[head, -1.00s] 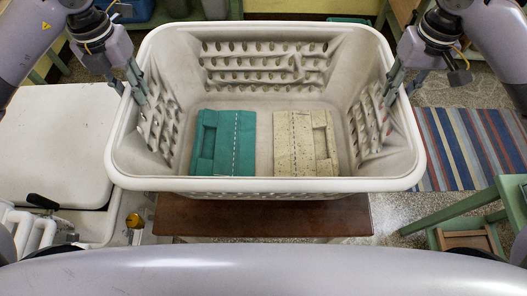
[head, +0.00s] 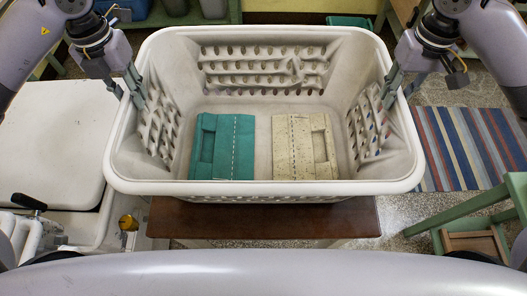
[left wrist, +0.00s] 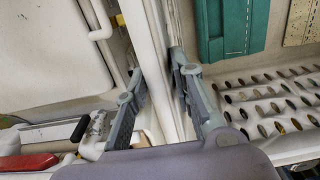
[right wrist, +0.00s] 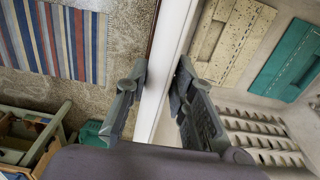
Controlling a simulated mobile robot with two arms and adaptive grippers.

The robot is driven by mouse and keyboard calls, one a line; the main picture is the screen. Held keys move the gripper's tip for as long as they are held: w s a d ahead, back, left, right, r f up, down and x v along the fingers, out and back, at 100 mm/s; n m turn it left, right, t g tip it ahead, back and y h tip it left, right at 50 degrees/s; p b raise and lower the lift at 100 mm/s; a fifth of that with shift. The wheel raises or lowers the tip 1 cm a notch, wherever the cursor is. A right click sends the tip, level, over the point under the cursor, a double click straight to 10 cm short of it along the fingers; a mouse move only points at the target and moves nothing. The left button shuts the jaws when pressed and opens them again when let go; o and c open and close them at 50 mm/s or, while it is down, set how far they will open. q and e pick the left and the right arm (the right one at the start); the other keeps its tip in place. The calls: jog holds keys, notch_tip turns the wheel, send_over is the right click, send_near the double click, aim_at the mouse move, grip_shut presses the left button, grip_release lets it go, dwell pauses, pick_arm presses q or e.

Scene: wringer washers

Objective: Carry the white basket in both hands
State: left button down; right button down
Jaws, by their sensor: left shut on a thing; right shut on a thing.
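The white basket (head: 263,187) fills the middle of the head view and looks level, above a brown bench. A folded teal cloth (head: 222,147) and a folded cream speckled cloth (head: 305,147) lie side by side on its floor. My left gripper (head: 130,92) is shut on the left rim, one finger outside and one inside; the left wrist view shows the rim (left wrist: 160,70) between the fingers. My right gripper (head: 399,88) is shut on the right rim in the same way, and the right wrist view shows that rim (right wrist: 165,70) between its fingers.
A brown bench (head: 265,220) is below the basket's near side. A white washer lid (head: 45,145) stands close at the left. A striped rug (head: 465,148) lies on the floor at right. A green wooden frame (head: 460,210) stands at the lower right.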

pick_arm(q)
jog(key=shift+f+b, duration=0.4)
jog(key=shift+f, duration=0.15)
pick_arm(e)
jog(key=shift+d+f, duration=0.1)
jog(key=shift+f, duration=0.45)
pick_arm(q)
jog(key=c, duration=1.4)
grip_release()
jog(key=shift+r, duration=0.15)
pick_arm(e)
jog(key=c, duration=1.4)
grip_release()
jog(key=shift+r, duration=0.15)
pick_arm(q)
jog(key=shift+o, duration=0.2)
pick_arm(e)
jog(key=shift+o, duration=0.2)
pick_arm(q)
notch_tip(320, 180, up, 12)
pick_arm(e)
notch_tip(320, 180, up, 12)
